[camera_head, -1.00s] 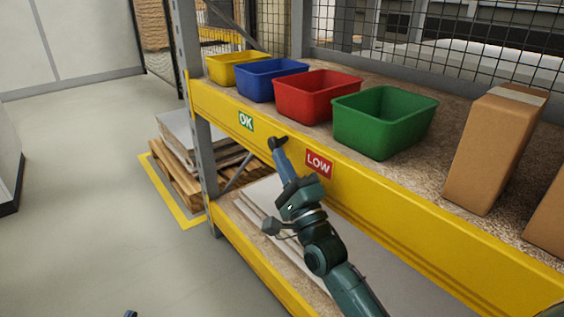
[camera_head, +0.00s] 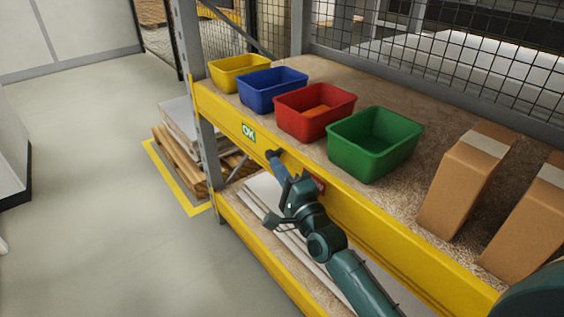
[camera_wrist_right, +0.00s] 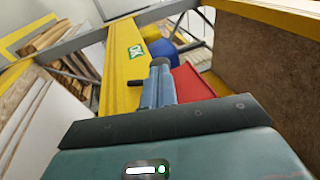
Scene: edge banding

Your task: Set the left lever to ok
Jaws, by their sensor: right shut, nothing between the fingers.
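A small dark lever (camera_head: 273,154) sits on the yellow shelf beam, just right of the green OK label (camera_head: 249,133). The red LOW label (camera_head: 319,183) is mostly hidden behind my right gripper. My right gripper (camera_head: 279,167) is shut and empty, with its blue fingers at or very near the lever; I cannot tell whether they touch. In the right wrist view the fingers (camera_wrist_right: 157,85) point along the beam towards the OK label (camera_wrist_right: 136,51), with a dark rounded end (camera_wrist_right: 160,62) at their tip. My left gripper is out of view.
Yellow, blue, red and green bins (camera_head: 375,145) line the upper shelf, with cardboard boxes (camera_head: 466,180) at right. White sheets lie on the lower shelf under the beam (camera_head: 400,240). A pallet (camera_head: 190,160) stands beyond the post. The floor (camera_head: 100,240) at left is open.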

